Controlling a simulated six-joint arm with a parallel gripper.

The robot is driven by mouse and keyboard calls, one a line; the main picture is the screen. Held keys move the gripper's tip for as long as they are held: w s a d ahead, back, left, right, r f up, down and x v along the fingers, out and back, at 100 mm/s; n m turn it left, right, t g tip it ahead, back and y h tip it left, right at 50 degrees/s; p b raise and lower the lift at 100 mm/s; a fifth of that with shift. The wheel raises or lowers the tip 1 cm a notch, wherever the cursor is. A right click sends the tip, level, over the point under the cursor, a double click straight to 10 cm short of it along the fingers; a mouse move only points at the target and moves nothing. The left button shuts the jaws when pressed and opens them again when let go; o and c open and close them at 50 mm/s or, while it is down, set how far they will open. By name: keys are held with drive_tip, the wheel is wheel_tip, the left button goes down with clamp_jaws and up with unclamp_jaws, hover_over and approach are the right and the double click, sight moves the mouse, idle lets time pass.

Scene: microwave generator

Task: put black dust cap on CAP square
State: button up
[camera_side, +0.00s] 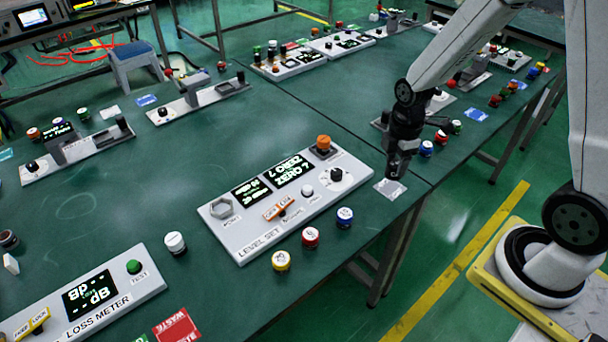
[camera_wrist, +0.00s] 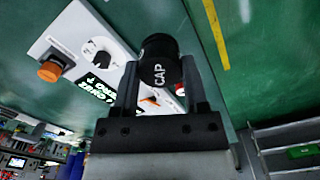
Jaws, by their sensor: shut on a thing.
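My gripper (camera_side: 398,165) points down at the right edge of the green table, just above a small pale grey square (camera_side: 390,188). The writing on this square is too small to read in the side view. In the wrist view my gripper (camera_wrist: 160,75) is shut on the black dust cap (camera_wrist: 159,58), with a finger on each side. White letters on the cap read "CAP". In the side view the cap blends with the dark gripper, so I cannot tell whether it touches the square. The square is not visible in the wrist view.
The level set panel (camera_side: 285,200) stands left of my gripper, with an orange knob (camera_side: 323,143) on it. A white cap (camera_side: 174,243) is farther left. The table edge is close to the square.

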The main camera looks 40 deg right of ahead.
drive_tip(key=s+d+m, duration=0.2)
drive_tip(key=s+d, duration=0.2)
drive_tip(key=s, duration=0.5)
drive_tip(key=shift+d+f, duration=0.2)
drive_tip(key=shift+f, duration=0.1)
drive_tip(key=shift+w, duration=0.1)
drive_tip(key=w+d+f, duration=0.1)
drive_tip(key=w+f, duration=0.1)
drive_tip(key=w, duration=0.2)
drive_tip(key=w+d+f, duration=0.1)
drive_tip(key=w+f, duration=0.2)
drive_tip(key=w, duration=0.1)
drive_tip(key=w+d+f, duration=0.1)
drive_tip(key=w+f, duration=0.2)
drive_tip(key=w, duration=0.1)
drive_tip(key=shift+d+f, duration=0.25)
drive_tip(key=shift+d, duration=0.15)
drive_tip(key=shift+w+d+f, duration=0.1)
drive_tip(key=shift+w+f, duration=0.25)
drive_tip(key=shift+f, duration=0.05)
drive_tip(key=shift+w+f, duration=0.2)
drive_tip(key=shift+f, duration=0.15)
drive_tip(key=shift+d+f, duration=0.1)
drive_tip(key=shift+f, duration=1.4)
drive_tip(key=shift+f, duration=0.15)
